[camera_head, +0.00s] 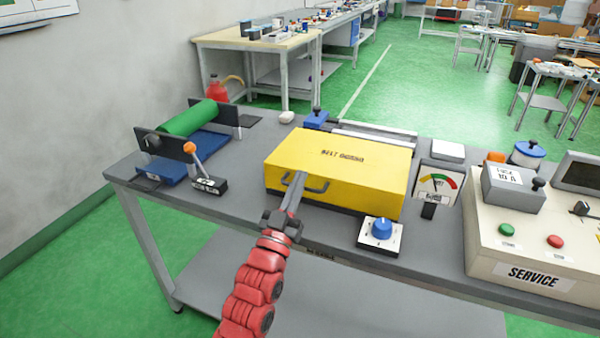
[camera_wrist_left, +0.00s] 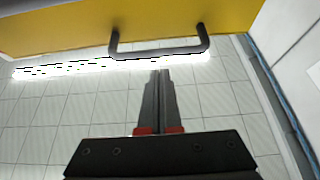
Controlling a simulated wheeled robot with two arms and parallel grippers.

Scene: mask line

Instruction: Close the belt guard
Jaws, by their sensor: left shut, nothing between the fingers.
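The belt guard (camera_head: 340,155) is a yellow box-shaped cover with dark lettering on its top, in the middle of the bench. It looks lowered, with a dark strip under its front edge. Its dark handle (camera_head: 318,187) is on the front face; the handle (camera_wrist_left: 160,50) and the yellow guard (camera_wrist_left: 60,30) also show in the left wrist view. My left gripper (camera_head: 299,176) is shut and empty, its fingertips at the guard's front beside the handle's left end. In the left wrist view the left gripper's tips (camera_wrist_left: 158,73) show just below the handle bar; contact cannot be told.
A green roller (camera_head: 190,118) on a blue base stands at the left. A blue knob (camera_head: 382,228), a dial gauge (camera_head: 437,187) and a service box (camera_head: 530,270) with green and red buttons stand at the right. The bench front edge is mostly clear.

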